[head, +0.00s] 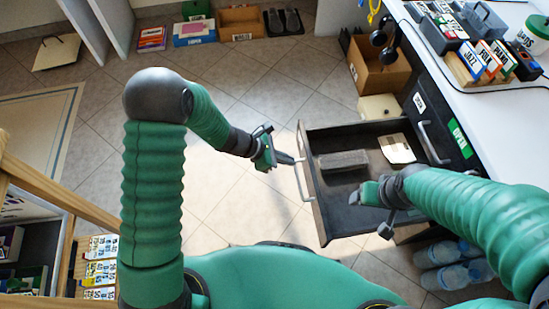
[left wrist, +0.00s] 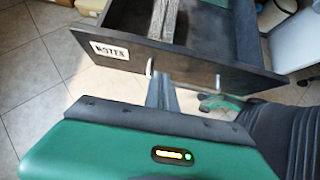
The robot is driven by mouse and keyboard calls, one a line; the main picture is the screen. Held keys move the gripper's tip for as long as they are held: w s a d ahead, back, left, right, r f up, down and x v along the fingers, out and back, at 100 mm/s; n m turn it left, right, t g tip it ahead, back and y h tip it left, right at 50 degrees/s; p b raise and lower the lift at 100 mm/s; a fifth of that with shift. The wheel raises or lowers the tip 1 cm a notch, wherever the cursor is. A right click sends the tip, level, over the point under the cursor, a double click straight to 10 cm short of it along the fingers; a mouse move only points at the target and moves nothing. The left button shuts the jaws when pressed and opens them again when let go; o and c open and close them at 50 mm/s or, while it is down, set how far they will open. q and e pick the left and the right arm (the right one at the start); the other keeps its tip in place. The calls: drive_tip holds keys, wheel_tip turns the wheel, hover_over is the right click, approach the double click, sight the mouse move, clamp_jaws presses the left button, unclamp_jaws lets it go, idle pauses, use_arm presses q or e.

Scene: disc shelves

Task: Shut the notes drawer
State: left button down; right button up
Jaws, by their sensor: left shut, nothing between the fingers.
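The notes drawer (head: 328,215) is a dark open tray pulled out from the desk in the head view. Its front carries a pale bar handle (head: 301,180). In the left wrist view the drawer front (left wrist: 110,50) shows a white NOTES label (left wrist: 117,50). My left gripper (head: 292,160) is shut and empty, its fingers pointing at the drawer front close to the handle; I cannot tell whether they touch. The fingers also show in the left wrist view (left wrist: 163,78). My right gripper (head: 370,193) is over the drawer's near part; its fingers are unclear.
A grey block (head: 343,161) and a pale card (head: 397,148) lie in the drawer. The white desk top (head: 490,110) holds labelled boxes at right. An open cardboard box (head: 380,75) stands behind the drawer. Blue bottles (head: 450,262) lie below right.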

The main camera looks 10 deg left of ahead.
sight(307, 161)
use_arm(q)
drive_tip(key=d, duration=0.1)
drive_tip(key=w+d, duration=0.1)
drive_tip(key=d, duration=0.1)
drive_tip(key=shift+w+d+b, duration=0.1)
drive_tip(key=shift+d+b, duration=0.05)
drive_tip(key=shift+b, duration=0.2)
drive_tip(key=shift+r, duration=0.1)
drive_tip(key=shift+d, duration=0.2)
